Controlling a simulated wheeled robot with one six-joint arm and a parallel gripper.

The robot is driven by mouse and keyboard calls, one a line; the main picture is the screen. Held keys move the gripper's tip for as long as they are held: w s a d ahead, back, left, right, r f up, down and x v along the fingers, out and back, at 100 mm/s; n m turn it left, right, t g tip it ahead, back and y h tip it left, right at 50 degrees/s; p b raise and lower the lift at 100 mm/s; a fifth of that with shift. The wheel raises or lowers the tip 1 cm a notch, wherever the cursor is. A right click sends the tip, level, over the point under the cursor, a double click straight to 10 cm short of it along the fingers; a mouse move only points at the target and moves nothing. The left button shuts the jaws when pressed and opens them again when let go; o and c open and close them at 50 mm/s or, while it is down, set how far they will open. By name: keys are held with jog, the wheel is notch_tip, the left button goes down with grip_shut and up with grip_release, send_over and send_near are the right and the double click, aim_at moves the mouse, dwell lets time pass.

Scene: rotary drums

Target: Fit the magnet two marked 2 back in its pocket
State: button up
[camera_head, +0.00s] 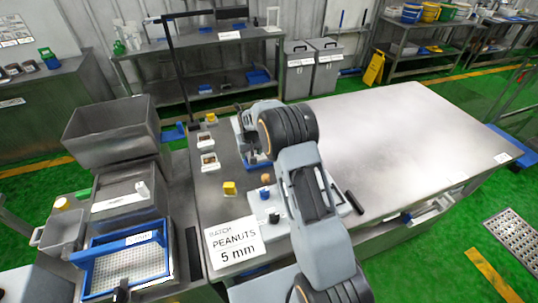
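I cannot make out any marking "2", so I cannot tell which piece is magnet two. A pale fixture (334,200) lies on the steel table beneath my arm, with a small black knob (273,217) and a small orange-brown knob (265,179) by its left side. My arm covers much of the fixture, and no pocket shows clearly. My gripper (246,140) is at the far end of my arm, near the table's left part, mostly hidden by my wrist. Its fingers and anything between them cannot be made out.
A yellow block (229,188) and two small white dishes (210,162) (205,141) stand left of my arm. A sign reading PEANUTS 5 mm (233,242) lies at the front left. Bins and a blue-framed sieve (126,265) stand further left. The table's right half (400,130) is clear.

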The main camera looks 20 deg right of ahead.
grip_shut()
jog(key=shift+r, duration=0.1)
dwell(0.4)
jog(key=shift+w+r, duration=0.1)
jog(key=shift+r, duration=0.4)
notch_tip(320, 180, up, 2)
jog(key=shift+r+b, duration=0.1)
jog(key=shift+b, duration=0.25)
jog(key=s+a+r+b, duration=0.4)
jog(key=s+r, duration=0.5)
jog(key=s, duration=0.4)
jog(key=shift+s+a+r, duration=0.2)
jog(key=shift+s+r, duration=0.05)
jog(key=shift+r, duration=0.1)
